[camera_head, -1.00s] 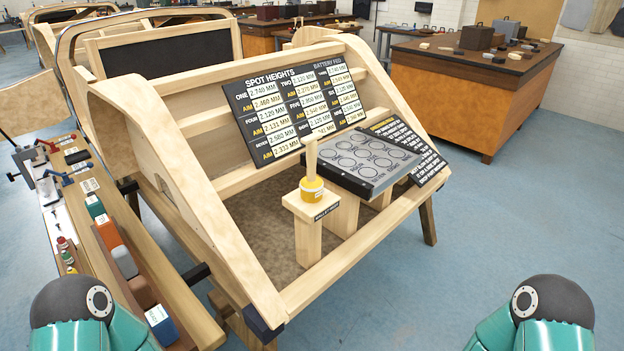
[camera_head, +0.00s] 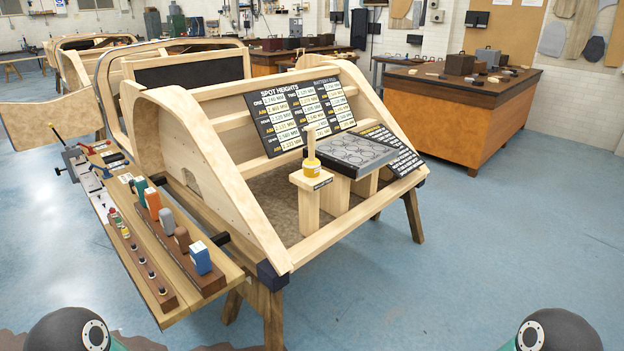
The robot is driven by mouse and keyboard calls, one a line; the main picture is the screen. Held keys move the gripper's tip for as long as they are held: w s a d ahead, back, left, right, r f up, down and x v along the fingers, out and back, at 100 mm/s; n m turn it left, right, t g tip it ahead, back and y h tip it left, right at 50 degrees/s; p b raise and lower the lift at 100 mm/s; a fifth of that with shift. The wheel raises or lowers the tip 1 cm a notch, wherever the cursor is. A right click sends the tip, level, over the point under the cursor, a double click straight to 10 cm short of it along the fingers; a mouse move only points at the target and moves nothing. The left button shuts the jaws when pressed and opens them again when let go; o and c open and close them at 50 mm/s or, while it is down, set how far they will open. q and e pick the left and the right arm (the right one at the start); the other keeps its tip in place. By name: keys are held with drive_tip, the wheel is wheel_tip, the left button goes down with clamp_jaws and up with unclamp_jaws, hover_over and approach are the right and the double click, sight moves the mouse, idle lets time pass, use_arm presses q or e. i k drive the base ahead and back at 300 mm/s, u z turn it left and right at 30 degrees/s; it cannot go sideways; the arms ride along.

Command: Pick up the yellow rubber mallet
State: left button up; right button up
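The yellow rubber mallet (camera_head: 312,166) stands upright on its yellow head, with its pale wooden handle pointing up. It rests on a small wooden pedestal (camera_head: 307,205) with a dark label, inside the wooden bodyframe (camera_head: 212,155). Only the rounded dark joints and a little teal of my two arms show at the bottom left and bottom right corners. Neither of my grippers is in the picture, and nothing touches the mallet.
A black plate with circles (camera_head: 352,152) sits right beside the mallet, with a sign board (camera_head: 300,113) behind. A wooden side shelf (camera_head: 172,300) holds coloured blocks and small bottles at left. An orange-sided workbench (camera_head: 430,118) stands back right. Blue floor is clear at right.

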sight(311, 165)
drive_tip(key=z, duration=0.8)
drive_tip(key=i, duration=1.6)
drive_tip(key=u, duration=0.7)
